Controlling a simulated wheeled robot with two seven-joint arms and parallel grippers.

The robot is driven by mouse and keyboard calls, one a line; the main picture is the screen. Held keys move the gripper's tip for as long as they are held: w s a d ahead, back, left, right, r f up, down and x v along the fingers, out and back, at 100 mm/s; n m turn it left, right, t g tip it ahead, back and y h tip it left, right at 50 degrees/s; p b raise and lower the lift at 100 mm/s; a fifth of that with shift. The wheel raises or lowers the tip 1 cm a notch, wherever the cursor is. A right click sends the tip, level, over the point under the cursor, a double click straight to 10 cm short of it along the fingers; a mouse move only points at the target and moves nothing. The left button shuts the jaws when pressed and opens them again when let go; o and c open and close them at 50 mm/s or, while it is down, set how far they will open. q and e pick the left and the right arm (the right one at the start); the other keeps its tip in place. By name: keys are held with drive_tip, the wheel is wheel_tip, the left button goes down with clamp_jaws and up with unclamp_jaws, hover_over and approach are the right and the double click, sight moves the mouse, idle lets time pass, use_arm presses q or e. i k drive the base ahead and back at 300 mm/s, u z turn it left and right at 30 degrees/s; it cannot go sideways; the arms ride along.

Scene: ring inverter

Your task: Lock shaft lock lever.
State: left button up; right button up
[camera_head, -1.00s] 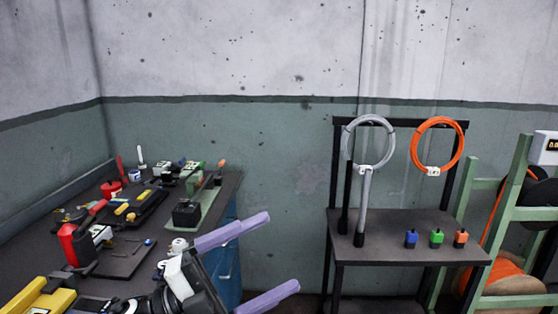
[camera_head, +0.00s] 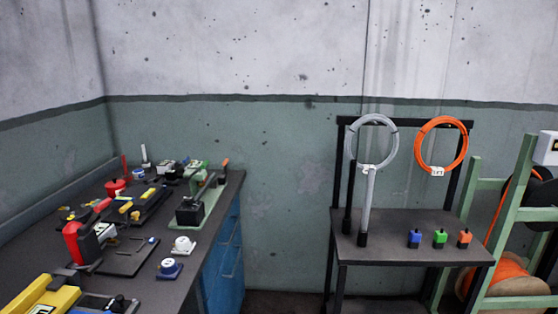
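I cannot make out for certain which part is the shaft lock lever. A green-framed stand (camera_head: 521,190) at the right edge carries a dark reel (camera_head: 541,190) and an orange cable spool (camera_head: 508,274); its right side is cut off by the picture edge. On the bench, a lever with an orange tip (camera_head: 225,163) rises from a green-based device with a black block (camera_head: 190,212). Neither of my grippers is in view.
A dark workbench (camera_head: 150,293) with blue drawers (camera_head: 229,255) holds several tools, including a red-handled one (camera_head: 76,243) and a yellow one (camera_head: 40,298). A dark rack (camera_head: 400,250) holds a grey coil (camera_head: 372,143), an orange coil (camera_head: 441,145) and small coloured blocks. Floor shows between bench and rack.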

sight(224, 163)
drive_tip(key=z, duration=1.6)
drive_tip(key=i, duration=2.55)
drive_tip(key=u, duration=3.95)
drive_tip(key=i, duration=1.15)
drive_tip(key=z, duration=0.05)
